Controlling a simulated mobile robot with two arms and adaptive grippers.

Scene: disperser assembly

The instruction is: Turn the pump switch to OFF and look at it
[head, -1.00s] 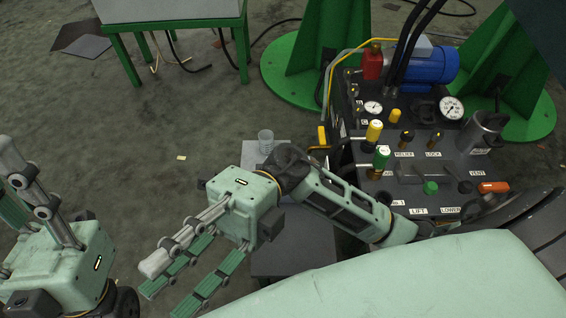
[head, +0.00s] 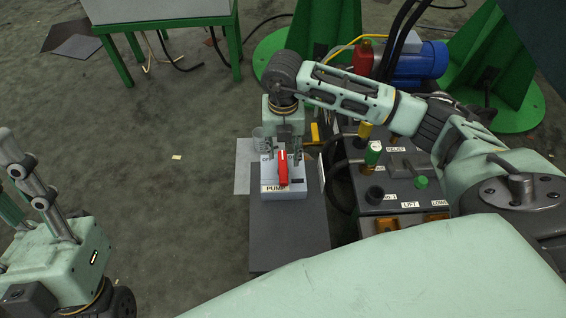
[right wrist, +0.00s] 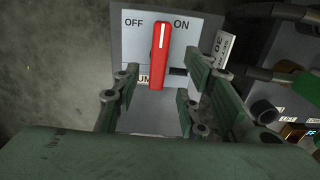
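The pump switch box (head: 268,172) is pale, with a red lever (head: 283,168) and a PUMP label. It stands on a dark grey stand. In the right wrist view the red lever (right wrist: 158,68) is near upright, its white-marked top between OFF and ON, slightly nearer ON. My right gripper (head: 283,154) points down at the box's far edge. In the right wrist view its fingers (right wrist: 159,85) are open, one on each side of the lever, with gaps visible. My left gripper (head: 28,185) is at the left edge, far from the switch and partly cut off.
A control panel (head: 390,207) with valves, knobs and labels stands just right of the switch. A green-legged table (head: 165,12) is at the back. Floor left of the switch is clear.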

